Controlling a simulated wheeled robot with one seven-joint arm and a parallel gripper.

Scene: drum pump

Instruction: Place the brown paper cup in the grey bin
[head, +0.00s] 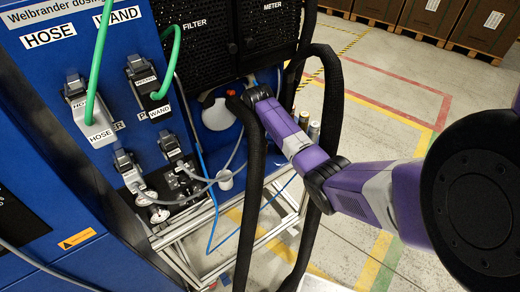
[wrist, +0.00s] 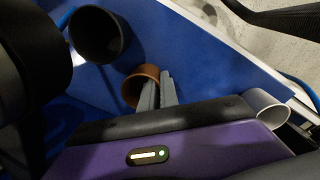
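The brown paper cup (wrist: 128,88) shows in the wrist view with its open mouth towards the camera. My gripper (wrist: 160,84) has its two grey fingers close together at the cup's right side, with the cup's wall seemingly pinched between them. The dark grey bin (wrist: 97,35) lies up and to the left of the cup, apart from it, with its round mouth in view. Its inside is too dark to make out. In the head view my gripper (head: 243,98) is partly hidden by a black hose, and I cannot clearly make out the cup or bin.
A white cup (wrist: 268,108) stands at the right in the wrist view, near the blue surface's edge. Thick black hoses (head: 252,190) hang beside my arm. The blue dosing cabinet (head: 50,110) with its hose and wand holders fills the left. Open floor lies at the right.

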